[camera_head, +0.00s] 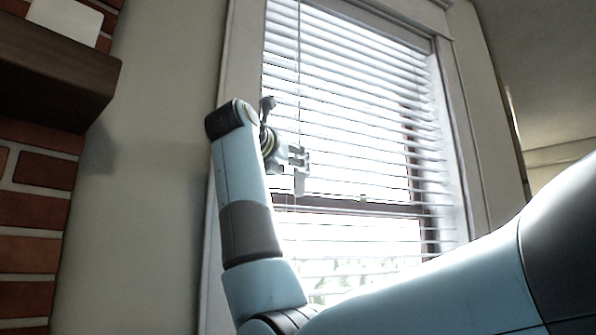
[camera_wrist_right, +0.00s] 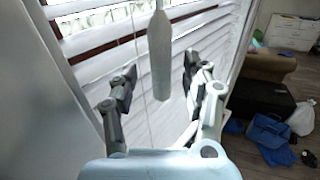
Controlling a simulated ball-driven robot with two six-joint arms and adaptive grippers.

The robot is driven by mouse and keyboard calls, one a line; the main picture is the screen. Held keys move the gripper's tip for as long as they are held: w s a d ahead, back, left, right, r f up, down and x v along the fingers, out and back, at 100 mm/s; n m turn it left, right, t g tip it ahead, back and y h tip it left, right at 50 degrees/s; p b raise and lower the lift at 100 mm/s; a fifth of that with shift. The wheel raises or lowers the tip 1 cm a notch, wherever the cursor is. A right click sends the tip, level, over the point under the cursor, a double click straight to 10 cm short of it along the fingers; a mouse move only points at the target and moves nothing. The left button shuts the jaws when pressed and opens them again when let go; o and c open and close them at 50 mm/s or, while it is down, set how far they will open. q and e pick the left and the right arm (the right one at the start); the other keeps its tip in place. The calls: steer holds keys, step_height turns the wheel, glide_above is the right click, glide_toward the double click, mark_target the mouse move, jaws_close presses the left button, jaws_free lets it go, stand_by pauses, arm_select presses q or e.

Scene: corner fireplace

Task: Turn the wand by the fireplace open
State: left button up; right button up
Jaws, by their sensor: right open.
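The wand is a thin rod (camera_head: 299,45) hanging in front of the white window blind (camera_head: 350,110) in the head view. In the right wrist view its thicker pale grey handle (camera_wrist_right: 160,58) comes in from the top and ends between my right gripper's fingers. My right gripper (camera_wrist_right: 159,76) is open, one finger on each side of the handle, with visible gaps. In the head view the right gripper (camera_head: 301,172) is in front of the blind's left part, and the wand's lower end is hard to make out there. The slats show bright gaps. My left gripper is not in view.
A brick fireplace (camera_head: 35,210) with a dark wooden mantel (camera_head: 50,75) stands at the left, beside a plain wall (camera_head: 140,180). The window frame edges the blind. In the wrist view, blue bags (camera_wrist_right: 270,138) and a dark low piece of furniture (camera_wrist_right: 262,98) are at the right.

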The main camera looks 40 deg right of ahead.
steer(key=v, duration=0.7)
steer(key=shift+a, duration=0.25)
steer(key=shift+s+f, duration=0.1)
